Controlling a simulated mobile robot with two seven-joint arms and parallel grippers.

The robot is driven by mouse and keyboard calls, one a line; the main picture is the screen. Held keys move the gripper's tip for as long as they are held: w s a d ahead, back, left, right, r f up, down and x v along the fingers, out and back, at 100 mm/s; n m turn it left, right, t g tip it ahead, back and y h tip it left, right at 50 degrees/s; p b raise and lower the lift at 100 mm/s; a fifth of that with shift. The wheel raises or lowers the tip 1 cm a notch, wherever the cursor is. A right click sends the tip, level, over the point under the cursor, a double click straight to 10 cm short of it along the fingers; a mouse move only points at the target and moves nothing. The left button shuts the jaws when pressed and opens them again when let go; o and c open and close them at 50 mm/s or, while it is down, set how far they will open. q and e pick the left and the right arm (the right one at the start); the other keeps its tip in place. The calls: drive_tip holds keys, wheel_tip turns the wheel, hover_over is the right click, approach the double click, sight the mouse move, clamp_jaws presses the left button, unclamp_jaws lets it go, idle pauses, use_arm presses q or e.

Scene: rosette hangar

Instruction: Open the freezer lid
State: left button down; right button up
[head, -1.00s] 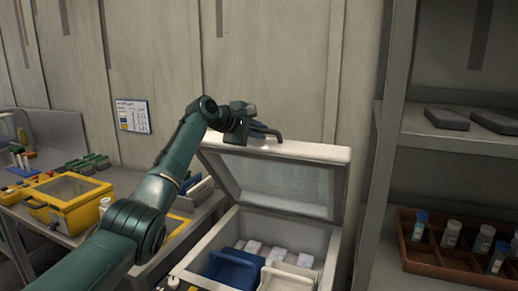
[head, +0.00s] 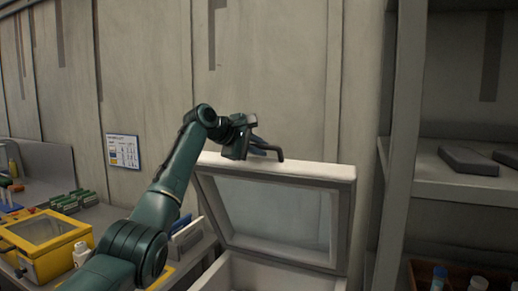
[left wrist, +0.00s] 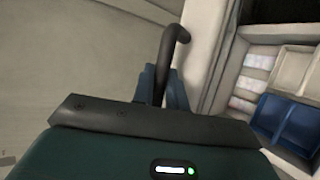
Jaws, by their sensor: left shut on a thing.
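The freezer lid (head: 300,172) stands raised and tilted up at the back of the freezer body (head: 240,272), with its glass panel facing me. My left gripper (head: 262,147) is at the lid's upper edge, shut on the dark curved handle (head: 278,153). The handle (left wrist: 174,48) also shows between the fingers in the left wrist view. In that view the open freezer holds a blue bin (left wrist: 286,122), a pale bin (left wrist: 291,68) and white packets (left wrist: 252,78). My right gripper is not in view.
A yellow case (head: 45,240) and a white bottle (head: 81,254) stand on the bench at left. A grey shelf unit (head: 425,185) stands close on the right, with a dark box (head: 468,160) on it. A notice (head: 123,151) hangs on the wall.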

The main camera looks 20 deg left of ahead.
use_arm(q)
drive_tip(key=c, duration=1.4)
unclamp_jaws()
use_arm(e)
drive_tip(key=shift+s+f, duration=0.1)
use_arm(q)
drive_tip(key=shift+a, duration=0.1)
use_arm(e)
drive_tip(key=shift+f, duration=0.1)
